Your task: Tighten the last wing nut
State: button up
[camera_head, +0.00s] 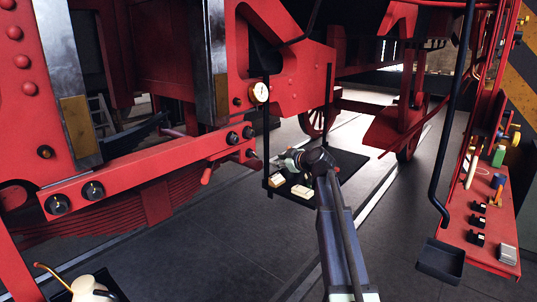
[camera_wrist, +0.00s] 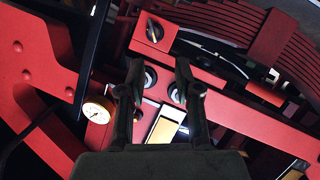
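On the red beam (camera_head: 145,170), two dark round fittings with pale wing-like centres, apparently wing nuts, sit at the left: one wing nut (camera_head: 57,203) and another (camera_head: 93,190). A second pair, a left fitting (camera_head: 232,138) and a right fitting (camera_head: 248,132), sits below the gauge. In the wrist view two round fittings show near my fingertips, one (camera_wrist: 150,78) between them and one (camera_wrist: 175,93) by the right finger. A fitting with a slanted bar (camera_wrist: 154,29) sits on a red plate beyond. My gripper (camera_wrist: 159,70) is open and appears empty; contact cannot be told.
A pressure gauge (camera_head: 259,92) hangs near my arm; it also shows in the wrist view (camera_wrist: 97,110). A dark hanging tray (camera_head: 345,165) holds small pale items. A red tool panel (camera_head: 480,220) stands at the right, an oil can (camera_head: 90,289) at lower left. The floor between is clear.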

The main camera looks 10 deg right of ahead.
jog(key=n, duration=0.1)
jog(key=n+p, duration=0.2)
jog(key=p, duration=0.4)
send_near(256, 155)
jog(key=shift+t, duration=0.4)
jog(key=x, duration=0.8)
jog(key=shift+w+a+f, duration=0.15)
jog(key=shift+w+f, duration=0.15)
jog(key=shift+f, duration=0.1)
jog(key=shift+w+a+f, duration=0.2)
jog(key=shift+w+f, duration=0.1)
jog(key=shift+w, duration=0.15)
jog(key=shift+c, duration=0.3)
grip_shut()
